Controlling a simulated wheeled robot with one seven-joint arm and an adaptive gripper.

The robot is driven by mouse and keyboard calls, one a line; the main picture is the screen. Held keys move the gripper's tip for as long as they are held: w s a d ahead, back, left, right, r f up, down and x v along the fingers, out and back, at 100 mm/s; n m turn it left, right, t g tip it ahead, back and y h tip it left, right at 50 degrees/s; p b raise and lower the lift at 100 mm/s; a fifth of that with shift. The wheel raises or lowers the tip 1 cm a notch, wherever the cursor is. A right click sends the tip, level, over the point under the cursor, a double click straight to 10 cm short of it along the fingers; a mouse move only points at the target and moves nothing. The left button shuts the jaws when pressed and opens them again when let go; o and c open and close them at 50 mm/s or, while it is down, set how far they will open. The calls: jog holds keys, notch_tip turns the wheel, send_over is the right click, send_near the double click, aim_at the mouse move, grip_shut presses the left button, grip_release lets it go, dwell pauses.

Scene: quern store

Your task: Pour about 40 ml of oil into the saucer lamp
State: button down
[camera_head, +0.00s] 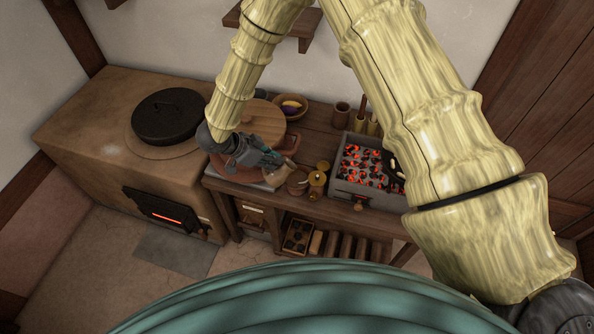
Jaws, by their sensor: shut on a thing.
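My gripper (274,161) is over the left half of the wooden bench, low above a grey slab. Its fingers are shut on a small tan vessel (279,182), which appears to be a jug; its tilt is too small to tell. A small brown pot (298,182) stands just to the right of this vessel. Brass-coloured vessels (318,179) stand further right. I cannot make out the saucer lamp for certain, nor any oil; the gripper and forearm hide part of the bench top there.
A brazier of glowing coals (366,167) stands right of the brass vessels. A round wooden lid (263,122) and a bowl (291,107) are behind the gripper. A clay stove (80,120) with a black lidded pot (167,115) is at left. My upper arm hides the bench's right end.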

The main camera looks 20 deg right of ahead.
aim_at(265, 176)
jog(key=shift+a+f+h, duration=0.3)
jog(key=shift+f+h, duration=0.1)
jog(key=shift+s+a+r+h, duration=0.1)
jog(key=shift+s+a+h, duration=0.05)
jog(key=shift+a+h, duration=0.4)
jog(key=shift+h, duration=0.25)
jog(key=shift+a, duration=0.2)
jog(key=a+f+h+b, duration=0.2)
jog(key=f+b, duration=0.1)
jog(key=a+f+h+b, duration=0.1)
jog(key=a+f+b, duration=0.1)
jog(key=shift+s+t, duration=0.25)
jog(key=shift+t, duration=0.05)
jog(key=shift+s+a+f+t+h+b, duration=0.1)
jog(key=shift+a+f+t+h+b, duration=0.1)
jog(key=shift+a+f+h+b, duration=1.25)
jog(key=shift+s+a+f+t+h+b, duration=0.2)
jog(key=shift+h+b, duration=0.45)
jog(key=shift+b, duration=1.6)
jog(key=shift+w+a+f, duration=0.1)
jog(key=shift+a+f, duration=0.05)
